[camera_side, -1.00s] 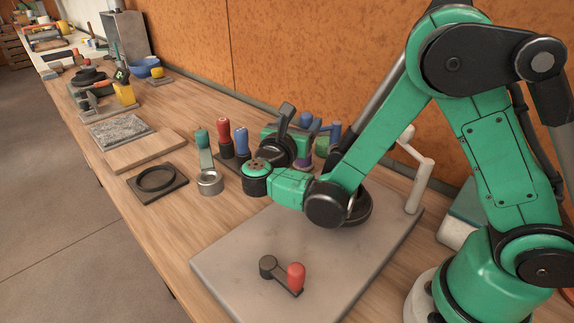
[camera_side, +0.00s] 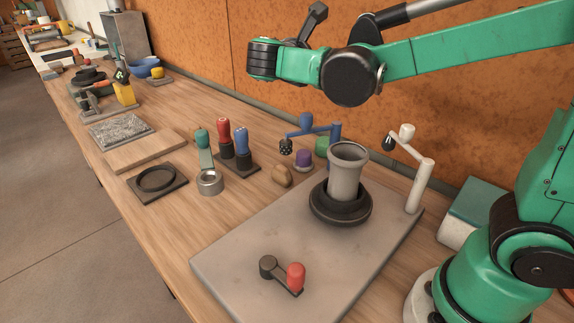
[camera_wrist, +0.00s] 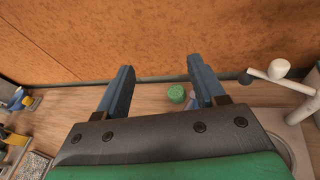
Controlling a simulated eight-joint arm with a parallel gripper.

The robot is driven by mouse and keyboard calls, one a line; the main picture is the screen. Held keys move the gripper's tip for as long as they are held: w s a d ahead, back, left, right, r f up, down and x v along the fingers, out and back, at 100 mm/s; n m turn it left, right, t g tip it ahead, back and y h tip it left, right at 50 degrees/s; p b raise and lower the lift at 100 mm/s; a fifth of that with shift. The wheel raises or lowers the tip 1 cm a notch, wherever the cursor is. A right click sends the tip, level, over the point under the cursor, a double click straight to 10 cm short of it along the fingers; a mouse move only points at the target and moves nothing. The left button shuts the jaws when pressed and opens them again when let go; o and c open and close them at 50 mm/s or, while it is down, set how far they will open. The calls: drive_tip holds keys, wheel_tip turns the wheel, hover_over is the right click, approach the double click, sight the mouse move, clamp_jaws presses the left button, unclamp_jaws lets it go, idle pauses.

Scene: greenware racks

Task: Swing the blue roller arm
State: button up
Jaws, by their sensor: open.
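The blue roller arm (camera_side: 311,129) stands behind the grey board in the side view. It has a blue post at its right, a blue knob on top and a dark roller hanging at its left end. I cannot make it out in the wrist view. My gripper (camera_wrist: 160,66) is open in the wrist view, with nothing between its two blue fingers.
A grey cylinder (camera_side: 346,172) stands in a dark round base on the board (camera_side: 236,252). A white roller arm (camera_side: 420,173) is at right. A red-knobbed crank (camera_side: 296,277) lies in front. Green (camera_side: 322,146) and purple (camera_side: 303,159) pieces sit near the blue arm.

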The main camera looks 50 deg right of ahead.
drive_tip(key=s+d+f+m+g+y, duration=0.2)
drive_tip(key=s+m+g+y, duration=0.2)
drive_tip(key=s+m+y, duration=0.3)
drive_tip(key=s+a+r+m+y, duration=0.3)
drive_tip(key=s+a+m+y, duration=0.1)
drive_tip(key=m+y, duration=0.45)
drive_tip(key=shift+m+t+h, duration=0.35)
drive_tip(key=shift+m+t, duration=0.1)
drive_tip(key=shift+t, duration=0.05)
drive_tip(key=f, duration=0.6)
drive_tip(key=shift+w+a+f, duration=0.15)
drive_tip(key=shift+a+f, duration=0.05)
drive_tip(key=shift+f, duration=0.1)
drive_tip(key=shift+w+f, duration=0.1)
drive_tip(key=shift+f, duration=0.75)
